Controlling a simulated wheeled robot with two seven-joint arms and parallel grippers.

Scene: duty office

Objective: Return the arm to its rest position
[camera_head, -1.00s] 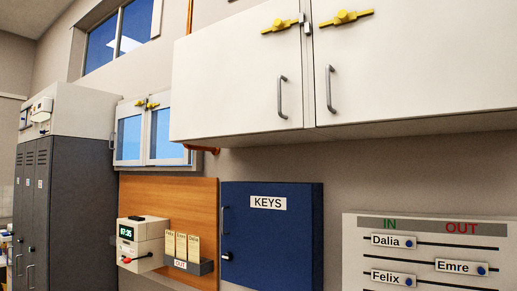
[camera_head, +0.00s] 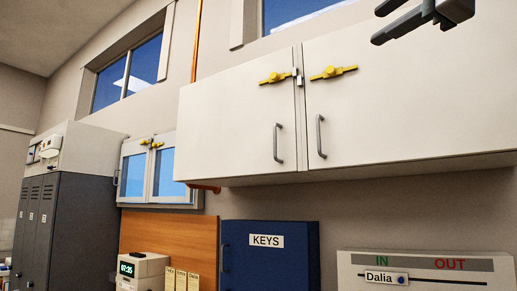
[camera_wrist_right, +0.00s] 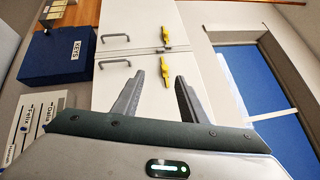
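My right gripper (camera_head: 382,24) shows at the top right of the head view, in front of the upper part of the white wall cabinet (camera_head: 235,125). In the right wrist view its two fingers (camera_wrist_right: 160,76) stand apart with nothing between them, so it is open and empty. The cabinet's two doors are shut, with yellow latches (camera_head: 334,72) near their top edges. They also show beyond the fingers in the wrist view. My left gripper is not in view.
Below the cabinet are a blue KEYS box (camera_head: 268,268) and an IN/OUT board (camera_head: 425,264). A clock device (camera_head: 148,268) hangs on a wooden panel (camera_head: 190,236). Grey lockers (camera_head: 62,215) stand at the left. A window (camera_wrist_right: 255,85) shows in the wrist view.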

